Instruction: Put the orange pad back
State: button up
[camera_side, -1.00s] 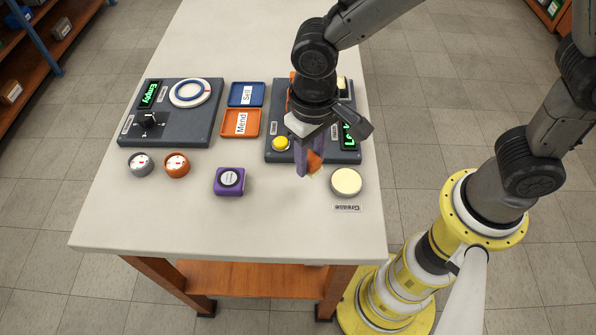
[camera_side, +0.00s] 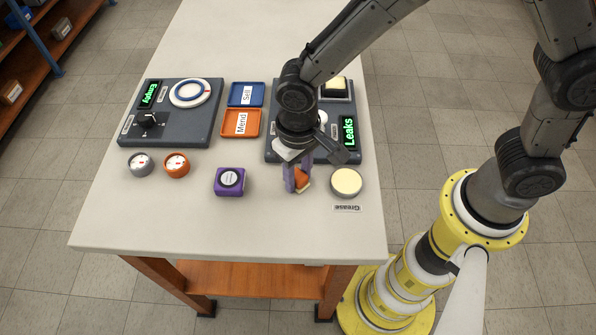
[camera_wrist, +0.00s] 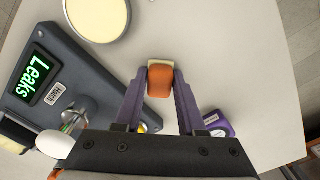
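The orange pad (camera_wrist: 160,85) has an orange body with a pale yellow face at one end. It is between the purple fingers of my gripper (camera_wrist: 160,92) in the wrist view, and both fingers touch its sides. In the side view my gripper (camera_side: 298,186) is shut on the orange pad (camera_side: 302,181) low over the white table, left of the round cream grease tin (camera_side: 346,182). I cannot tell whether the pad touches the table. The tin also shows in the wrist view (camera_wrist: 97,16), with a "Grease" label (camera_side: 347,208) in front of it.
Behind my gripper is a dark test panel with a green "Leaks" display (camera_side: 348,131). A purple block (camera_side: 230,182) stands to the left. Orange "Mend" (camera_side: 224,132) and blue "Sell" (camera_side: 236,101) trays lie farther back. The front of the table (camera_side: 270,230) is clear.

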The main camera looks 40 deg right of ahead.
aim_at(299, 174)
jog(key=o, duration=0.4)
jog(key=shift+r, duration=6.25)
jog(key=s+d+r+t, duration=0.2)
jog(key=s+d, duration=0.2)
jog(key=d, duration=0.3)
jog(key=s+d+r+t, duration=0.1)
jog(key=s+d+r, duration=0.2)
jog(key=d, duration=0.4)
jog(key=s+d+r+t, duration=0.2)
jog(key=s+d, duration=0.4)
jog(key=d, duration=0.2)
jog(key=shift+r+t, duration=0.25)
jog(key=shift+t, duration=0.05)
